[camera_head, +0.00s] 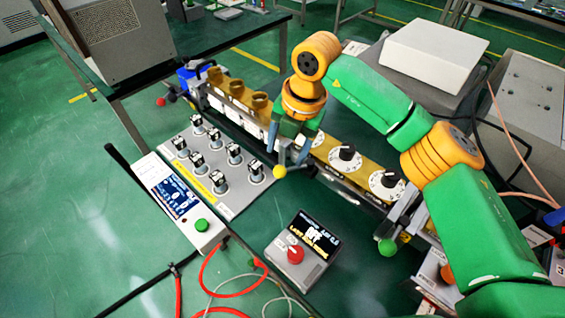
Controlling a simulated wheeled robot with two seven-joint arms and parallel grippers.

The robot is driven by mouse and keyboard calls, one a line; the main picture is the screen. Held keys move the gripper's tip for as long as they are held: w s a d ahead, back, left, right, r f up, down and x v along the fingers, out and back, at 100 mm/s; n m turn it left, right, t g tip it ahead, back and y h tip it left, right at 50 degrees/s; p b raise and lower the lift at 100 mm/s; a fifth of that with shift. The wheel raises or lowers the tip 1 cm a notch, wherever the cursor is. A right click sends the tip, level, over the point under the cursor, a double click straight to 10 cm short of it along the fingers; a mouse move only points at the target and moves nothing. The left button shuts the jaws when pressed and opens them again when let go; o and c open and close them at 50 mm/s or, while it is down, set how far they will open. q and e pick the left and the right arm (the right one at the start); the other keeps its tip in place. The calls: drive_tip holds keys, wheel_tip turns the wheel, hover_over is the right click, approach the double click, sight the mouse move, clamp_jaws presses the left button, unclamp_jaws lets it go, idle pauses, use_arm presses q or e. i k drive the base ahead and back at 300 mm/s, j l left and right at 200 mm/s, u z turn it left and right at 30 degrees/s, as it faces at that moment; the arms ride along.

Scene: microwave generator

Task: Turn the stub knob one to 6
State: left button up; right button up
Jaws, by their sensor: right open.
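The brass-coloured stub section (365,172) runs diagonally through the middle of the bench assembly. White round dials with black knobs sit on it: one dial (345,157) in the middle and another dial (386,183) nearer the right. A third dial (317,139) shows only partly beside my gripper. I cannot tell which is stub knob one, and the dial numbers are too small to read. My right gripper (288,155) points down at the left of the partly hidden dial, open, with its fingers apart. Contact with any knob cannot be made out. My left gripper is not in view.
A grey panel (247,206) with several black-topped knobs lies left of the gripper. A yellow ball handle (280,172) sits just below it. A display unit (179,195) and a red-knobbed box (296,256) stand in front. Brass cylinders (238,88) rise behind. Red cables lie at the bottom.

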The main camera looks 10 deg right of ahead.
sight(391, 178)
drive_tip(key=k, duration=1.5)
